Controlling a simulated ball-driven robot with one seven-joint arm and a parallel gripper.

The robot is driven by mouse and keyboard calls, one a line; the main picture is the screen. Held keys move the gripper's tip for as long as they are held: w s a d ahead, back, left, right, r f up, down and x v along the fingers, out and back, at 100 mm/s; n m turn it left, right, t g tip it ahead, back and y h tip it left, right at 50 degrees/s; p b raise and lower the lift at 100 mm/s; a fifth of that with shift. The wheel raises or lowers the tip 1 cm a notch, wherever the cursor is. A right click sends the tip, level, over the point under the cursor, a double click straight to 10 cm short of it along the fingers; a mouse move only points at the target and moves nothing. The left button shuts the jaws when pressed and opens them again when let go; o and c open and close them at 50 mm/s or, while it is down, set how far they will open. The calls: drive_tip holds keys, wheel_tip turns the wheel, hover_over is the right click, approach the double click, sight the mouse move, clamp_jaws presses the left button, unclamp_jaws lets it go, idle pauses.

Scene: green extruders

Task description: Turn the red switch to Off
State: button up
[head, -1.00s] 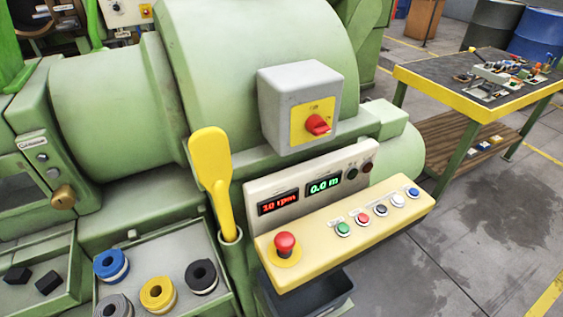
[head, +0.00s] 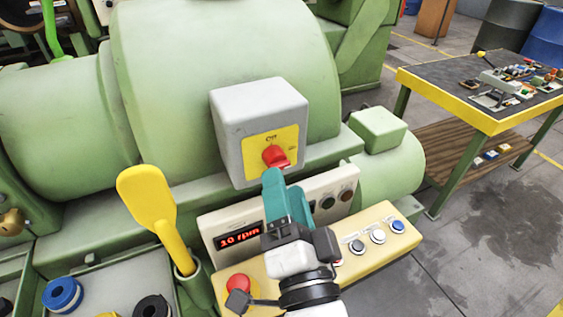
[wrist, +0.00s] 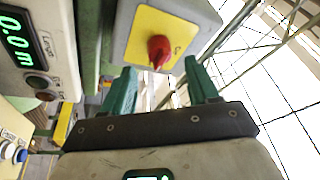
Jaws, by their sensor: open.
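The red switch (head: 276,157) is a rotary knob on a yellow plate (head: 262,143) on the front of a grey box (head: 228,118). Its handle points to the right and slightly down in the head view. In the wrist view the red switch (wrist: 159,51) shows just beyond the fingertips, roughly between them. My gripper (head: 285,185) has teal fingers and is just below the switch in the head view. In the wrist view my gripper (wrist: 163,78) is open and empty, with its fingers apart. I cannot tell whether a finger touches the switch.
A control panel (head: 378,250) with buttons and a red emergency knob (head: 238,284) lies below the box. A yellow scoop (head: 152,210) stands upright at left. A workbench (head: 480,118) holds small parts at right. Bare floor lies between.

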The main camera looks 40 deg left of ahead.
sight(277, 161)
drive_tip(key=shift+p+x, duration=0.3)
drive_tip(key=shift+x, duration=1.95)
drive_tip(key=shift+f, duration=0.1)
drive_tip(key=c, duration=1)
